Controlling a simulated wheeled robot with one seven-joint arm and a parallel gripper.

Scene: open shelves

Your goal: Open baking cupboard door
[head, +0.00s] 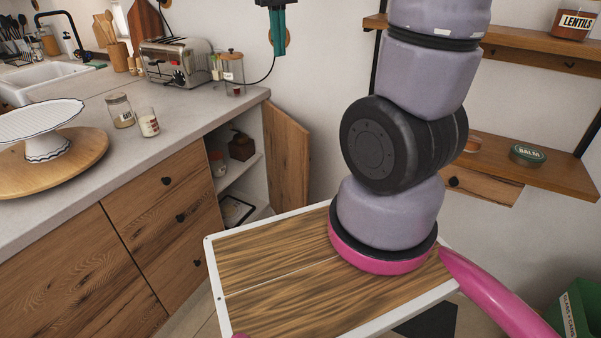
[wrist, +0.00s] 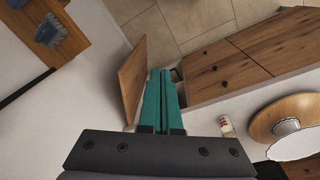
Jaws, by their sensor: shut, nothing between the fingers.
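The wooden cupboard door (head: 287,155) stands wide open at the right end of the counter. It swings out toward the wall side, leaving the cupboard inside (head: 237,180) exposed, with a white shelf and a few items. My gripper (head: 279,50) is high above the door in the head view, pointing down, its teal fingers together and empty. In the wrist view my gripper (wrist: 161,72) shows its fingers closed side by side, with the open door (wrist: 131,80) just left of them. It appears clear of the door. The door's handle is not visible.
The counter (head: 170,130) carries a toaster (head: 178,60), jars and a cake stand (head: 45,145) on a round board. Drawers (head: 165,195) face the floor left of the opening. Wall shelves (head: 540,165) are at right, and a green bin (head: 575,308) stands at lower right.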

